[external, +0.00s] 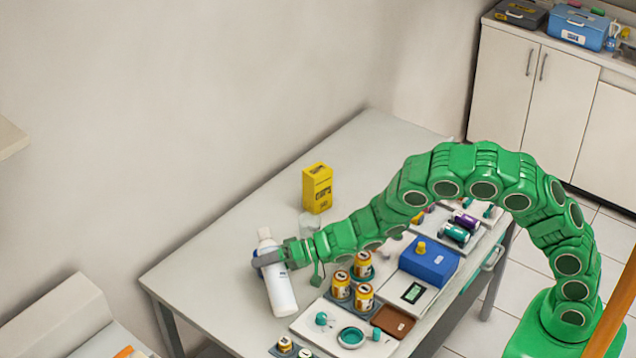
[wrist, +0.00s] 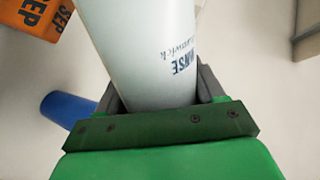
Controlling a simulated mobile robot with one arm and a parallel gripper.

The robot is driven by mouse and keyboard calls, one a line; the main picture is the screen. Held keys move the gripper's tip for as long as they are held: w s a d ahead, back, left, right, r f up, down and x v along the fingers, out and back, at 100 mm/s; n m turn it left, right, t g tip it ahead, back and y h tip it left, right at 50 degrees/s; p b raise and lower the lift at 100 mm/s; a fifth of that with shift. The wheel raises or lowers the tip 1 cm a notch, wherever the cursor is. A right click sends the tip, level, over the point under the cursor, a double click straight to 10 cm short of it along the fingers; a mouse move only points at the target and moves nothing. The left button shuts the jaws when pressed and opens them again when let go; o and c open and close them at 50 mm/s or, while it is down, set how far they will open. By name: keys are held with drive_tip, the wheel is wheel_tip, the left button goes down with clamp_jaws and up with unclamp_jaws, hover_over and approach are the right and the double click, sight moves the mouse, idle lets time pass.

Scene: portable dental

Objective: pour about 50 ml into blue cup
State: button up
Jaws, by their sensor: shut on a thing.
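My gripper (external: 268,258) is shut around the upper body of a white bottle (external: 281,292) with a white cap, at the left part of the table. The bottle leans slightly in the external view; I cannot tell whether its base touches the table. In the wrist view the bottle (wrist: 150,45) fills the space between the jaws of my gripper (wrist: 155,100), its printed label upside down. The blue cup (wrist: 66,108) shows in the wrist view to the left of the gripper, partly hidden by it. I cannot make out the cup clearly in the external view, and no liquid is visible.
A yellow box (external: 317,188) and a clear glass (external: 311,224) stand behind my gripper. Several orange-labelled jars (external: 341,285), a white tray (external: 318,326) and a blue box (external: 429,262) lie to the right. The table's (external: 205,262) left part is clear.

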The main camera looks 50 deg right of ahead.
wheel_tip(320, 180, down, 2)
drive_tip(key=shift+s+f+m+g, duration=0.15)
drive_tip(key=shift+m+g, duration=0.15)
drive_tip(key=shift+m, duration=0.5)
drive_tip(key=shift+w+d+f+m+g+y, duration=0.15)
drive_tip(key=shift+w+m+g+y, duration=0.2)
drive_tip(key=shift+m, duration=0.55)
drive_tip(key=shift+r+m, duration=0.3)
drive_tip(key=shift+m+g, duration=0.35)
drive_tip(key=shift+m, duration=0.05)
drive_tip(key=shift+s, duration=0.1)
drive_tip(key=shift+s+a+p, duration=0.3)
drive_tip(key=shift+s+a, duration=0.1)
idle(0.4)
idle(0.3)
drive_tip(key=shift+r+m+y, duration=0.15)
drive_tip(key=shift+m+y, duration=0.1)
drive_tip(key=shift+m, duration=0.25)
idle(1.7)
